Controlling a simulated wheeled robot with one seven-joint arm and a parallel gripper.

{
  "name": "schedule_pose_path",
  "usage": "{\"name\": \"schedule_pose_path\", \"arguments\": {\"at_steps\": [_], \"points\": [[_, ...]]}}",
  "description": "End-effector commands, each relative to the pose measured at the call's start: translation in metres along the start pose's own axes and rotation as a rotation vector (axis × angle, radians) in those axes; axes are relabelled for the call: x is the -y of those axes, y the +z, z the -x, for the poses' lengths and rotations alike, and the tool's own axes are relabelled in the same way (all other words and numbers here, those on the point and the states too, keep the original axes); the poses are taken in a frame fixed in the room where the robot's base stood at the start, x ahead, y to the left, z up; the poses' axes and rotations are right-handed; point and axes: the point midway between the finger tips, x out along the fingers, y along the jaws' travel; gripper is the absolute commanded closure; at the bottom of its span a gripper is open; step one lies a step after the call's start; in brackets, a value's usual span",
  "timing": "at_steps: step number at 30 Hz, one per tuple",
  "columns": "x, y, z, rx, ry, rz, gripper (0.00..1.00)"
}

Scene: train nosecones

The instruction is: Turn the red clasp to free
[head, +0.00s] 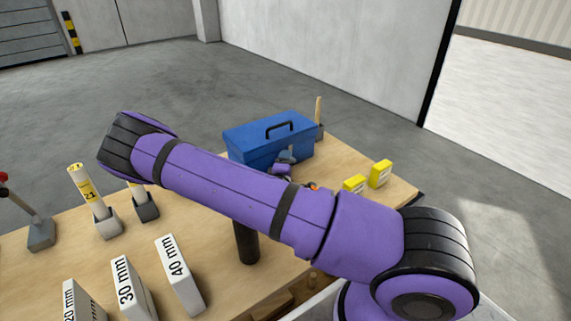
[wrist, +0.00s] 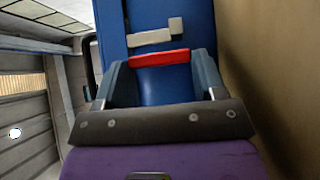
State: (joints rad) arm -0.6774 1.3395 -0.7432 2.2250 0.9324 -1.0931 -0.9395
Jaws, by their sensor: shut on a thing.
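The blue toolbox (head: 255,133) with a black top handle stands at the back of the wooden table. In the wrist view its blue face (wrist: 196,14) fills the upper middle. The red clasp (wrist: 158,58) lies across that face, just below a light grey bar (wrist: 149,38) and a small grey block (wrist: 176,25). My gripper (wrist: 162,61) has its two fingers at the clasp's two ends, closed on it. In the head view my gripper (head: 283,164) shows only in part at the toolbox's front, behind my purple arm. The clasp cannot be made out there.
Two yellow boxes (head: 380,173) stand right of the toolbox. A wooden-handled tool (head: 318,107) stands behind it in a holder. White blocks marked 30 mm (head: 127,287) and 40 mm (head: 178,270) and a yellow-labelled cylinder (head: 85,190) stand at the left.

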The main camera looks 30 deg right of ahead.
Motion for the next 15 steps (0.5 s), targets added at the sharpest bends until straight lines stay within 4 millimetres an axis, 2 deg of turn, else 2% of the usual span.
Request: {"name": "schedule_pose_path", "arguments": {"at_steps": [11,12,14,15], "points": [[0.0003,0.0005,0.0000,0.001,0.002,0.004,0.60],[0.0003,0.0005,0.0001,0.001,0.002,0.004,0.27],[0.0003,0.0005,0.0000,0.000,0.001,0.004,0.13],[0.0003,0.0004,0.0001,0.000,0.001,0.004,0.11]]}}
